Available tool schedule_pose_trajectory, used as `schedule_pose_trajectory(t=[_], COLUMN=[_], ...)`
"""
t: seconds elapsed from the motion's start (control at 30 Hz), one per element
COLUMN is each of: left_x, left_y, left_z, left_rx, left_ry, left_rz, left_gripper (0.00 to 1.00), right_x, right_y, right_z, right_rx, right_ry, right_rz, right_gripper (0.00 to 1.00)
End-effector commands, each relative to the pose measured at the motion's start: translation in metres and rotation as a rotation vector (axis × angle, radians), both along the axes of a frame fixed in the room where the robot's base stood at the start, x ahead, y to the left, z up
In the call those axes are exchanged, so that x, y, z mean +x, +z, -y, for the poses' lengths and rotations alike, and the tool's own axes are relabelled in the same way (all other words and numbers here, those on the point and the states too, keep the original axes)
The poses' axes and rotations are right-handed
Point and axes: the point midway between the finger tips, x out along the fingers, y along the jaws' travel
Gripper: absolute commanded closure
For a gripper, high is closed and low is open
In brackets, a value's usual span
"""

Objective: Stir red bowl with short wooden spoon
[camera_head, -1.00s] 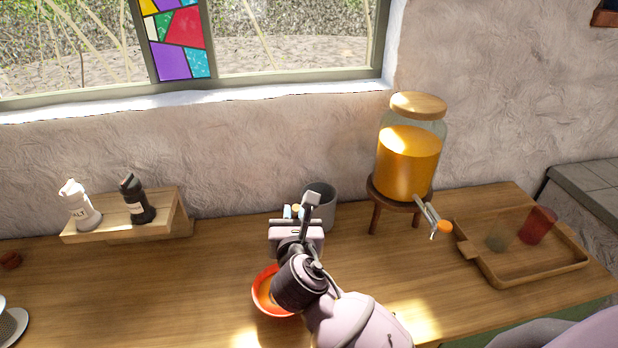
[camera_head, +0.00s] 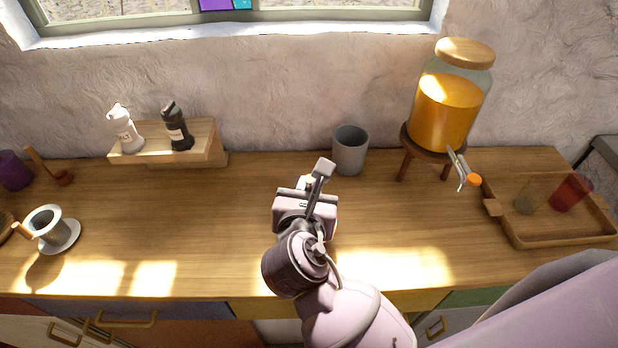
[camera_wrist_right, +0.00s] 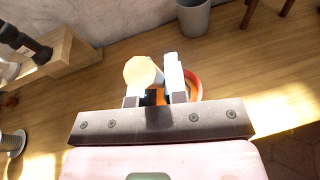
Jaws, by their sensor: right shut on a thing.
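My right gripper (camera_wrist_right: 154,92) is shut on the light wooden handle of the short spoon (camera_wrist_right: 141,72), whose faceted end points up at the camera in the right wrist view. The red bowl (camera_wrist_right: 196,86) shows there as an orange-red rim just behind and below the fingers. The spoon's lower end is hidden, so I cannot tell how deep it sits in the bowl. In the head view my right gripper (camera_head: 308,188) is over the middle of the counter. My wrist and arm hide the bowl there. My left gripper is not in view.
A grey cup (camera_head: 350,150) stands behind my gripper. A juice dispenser (camera_head: 446,108) on a stool and a wooden tray (camera_head: 520,240) with cups are at right. Salt (camera_head: 124,128) and pepper (camera_head: 176,125) shakers stand on a wooden riser at left.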

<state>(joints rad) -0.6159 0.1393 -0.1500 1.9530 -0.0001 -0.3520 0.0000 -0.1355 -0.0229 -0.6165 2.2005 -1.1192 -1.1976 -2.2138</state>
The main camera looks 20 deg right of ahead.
Motion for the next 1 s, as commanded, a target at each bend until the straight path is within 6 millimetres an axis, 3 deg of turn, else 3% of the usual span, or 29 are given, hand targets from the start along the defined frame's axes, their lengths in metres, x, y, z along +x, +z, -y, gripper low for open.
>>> schedule_pose_trajectory(t=[0.4,1.0], left_x=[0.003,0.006], left_y=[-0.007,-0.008], left_z=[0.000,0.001], left_rx=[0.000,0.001], left_ry=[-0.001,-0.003], left_rz=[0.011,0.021], left_gripper=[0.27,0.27], right_x=[-0.012,0.004], right_y=[-0.029,-0.067], right_z=[-0.003,0.001], right_rx=[-0.001,-0.001], right_ry=[0.001,0.001], right_rz=[0.001,0.002], right_gripper=[1.00,1.00])
